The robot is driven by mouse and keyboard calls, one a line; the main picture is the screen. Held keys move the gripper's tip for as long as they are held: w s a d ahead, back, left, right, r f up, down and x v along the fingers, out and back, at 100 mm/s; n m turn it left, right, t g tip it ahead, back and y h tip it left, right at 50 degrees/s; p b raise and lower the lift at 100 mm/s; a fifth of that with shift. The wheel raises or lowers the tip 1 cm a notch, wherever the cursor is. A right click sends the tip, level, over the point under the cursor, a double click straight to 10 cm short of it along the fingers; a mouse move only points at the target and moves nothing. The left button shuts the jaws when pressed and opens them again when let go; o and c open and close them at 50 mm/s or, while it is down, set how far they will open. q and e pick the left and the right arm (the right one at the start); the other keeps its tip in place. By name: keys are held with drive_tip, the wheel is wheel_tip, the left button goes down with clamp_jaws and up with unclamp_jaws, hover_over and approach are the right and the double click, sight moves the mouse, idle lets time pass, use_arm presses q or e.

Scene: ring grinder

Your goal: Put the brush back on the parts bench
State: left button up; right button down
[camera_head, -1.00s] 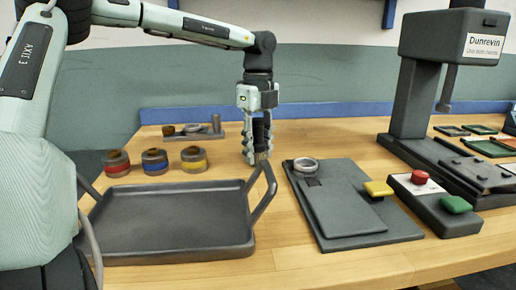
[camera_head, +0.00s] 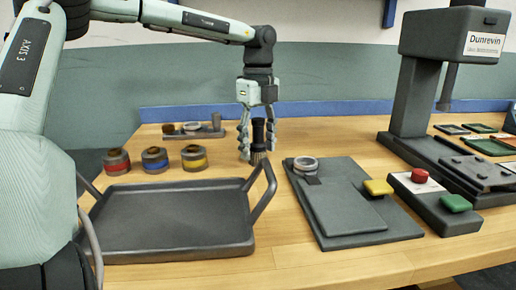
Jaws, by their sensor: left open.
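The brush (camera_head: 258,136) has a dark handle and pale bristles at the bottom. It stands upright on the wooden bench (camera_head: 310,262), just behind the right handle of the grey tray. My left gripper (camera_head: 257,150) points straight down over the brush. Its fingers are open, one on each side of the handle, with gaps showing. The lower end of the brush is partly hidden by the tray handle. My right gripper is not in view.
The grey tray (camera_head: 175,252) is empty, with raised handles. Red, blue and yellow banded rings (camera_head: 155,160) stand behind it. A dark plate holds a metal ring (camera_head: 305,164). A button box (camera_head: 435,205) and press (camera_head: 410,95) stand right. A small rack (camera_head: 215,130) sits behind.

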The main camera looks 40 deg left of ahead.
sight(258, 119)
use_arm(q)
wheel_tip(258, 119, up, 11)
drive_tip(key=shift+r, duration=0.1)
